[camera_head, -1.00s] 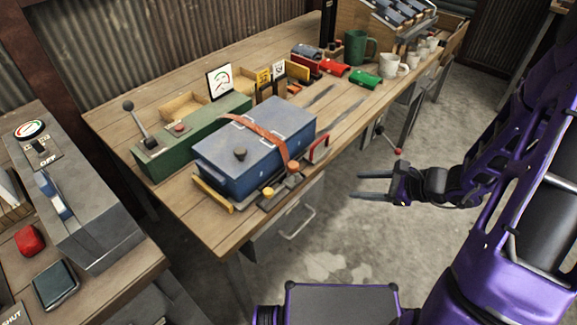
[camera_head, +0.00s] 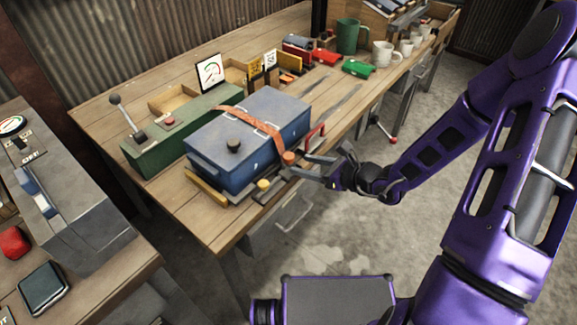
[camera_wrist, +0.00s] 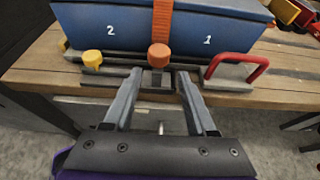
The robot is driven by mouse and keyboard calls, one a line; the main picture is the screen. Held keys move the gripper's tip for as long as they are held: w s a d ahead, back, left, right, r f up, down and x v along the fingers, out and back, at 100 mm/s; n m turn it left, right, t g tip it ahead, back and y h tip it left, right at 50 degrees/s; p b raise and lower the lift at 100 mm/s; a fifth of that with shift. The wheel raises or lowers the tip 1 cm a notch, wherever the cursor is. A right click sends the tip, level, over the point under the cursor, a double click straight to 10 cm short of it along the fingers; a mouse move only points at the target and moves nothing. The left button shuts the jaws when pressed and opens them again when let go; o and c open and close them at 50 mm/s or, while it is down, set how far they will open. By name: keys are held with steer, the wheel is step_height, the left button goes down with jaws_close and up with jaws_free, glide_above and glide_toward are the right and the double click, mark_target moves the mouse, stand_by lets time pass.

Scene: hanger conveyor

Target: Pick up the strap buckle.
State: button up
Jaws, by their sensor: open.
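The strap buckle (camera_head: 288,158) is a round orange-brown piece at the lower front end of an orange strap (camera_head: 252,124). The strap runs over the blue box (camera_head: 222,160) on the wooden bench. In the wrist view the buckle (camera_wrist: 159,55) sits at the strap's bottom end, against the box front. My gripper (camera_head: 300,166) is open and empty, at the bench's front edge. In the wrist view my fingers (camera_wrist: 160,80) point at the buckle, one on each side of its line. The buckle lies a little beyond the tips, apparently untouched.
A yellow knob (camera_wrist: 92,59) stands left of the buckle, and a red handle (camera_wrist: 237,66) stands close on the right. A green lever box (camera_head: 180,135) stands behind the blue box. Mugs (camera_head: 385,53) stand farther along the bench. The floor in front is clear.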

mark_target(291, 164)
steer(key=b+x, duration=0.1)
steer(key=x, duration=0.4)
steer(key=shift+a+f, duration=0.3)
steer(key=shift+f, duration=0.05)
jaws_close()
